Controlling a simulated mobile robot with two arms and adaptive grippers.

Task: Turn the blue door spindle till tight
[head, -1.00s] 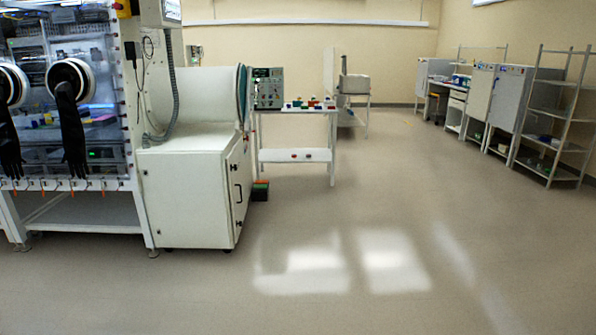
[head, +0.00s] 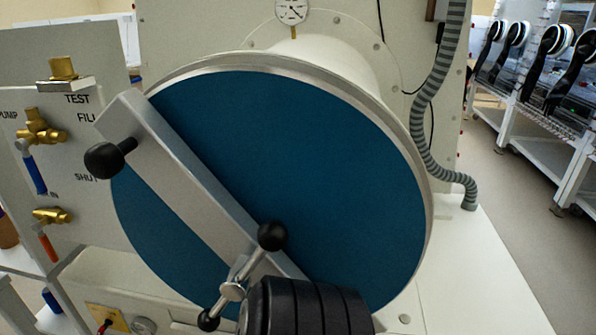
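The round blue door (head: 330,150) fills the middle of the head view, in a pale metal rim. A grey clamp bar (head: 185,180) lies slanted across it from upper left to lower right, with a black ball knob (head: 104,160) at its upper end. The spindle's T-handle (head: 232,291) stands in front of the bar's lower part. Its crossbar is tilted, with one black ball at upper right and one at lower left. A black ribbed part, seemingly mine, is close in front and hides the area right of the handle. No gripper fingers show.
A valve panel (head: 75,190) with brass valves and blue and red levers stands close at left. A dial gauge (head: 292,11) is above the door. A grey hose (head: 425,120) runs down at right. Open floor (head: 510,240) lies beyond, beside gloveboxes (head: 560,85).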

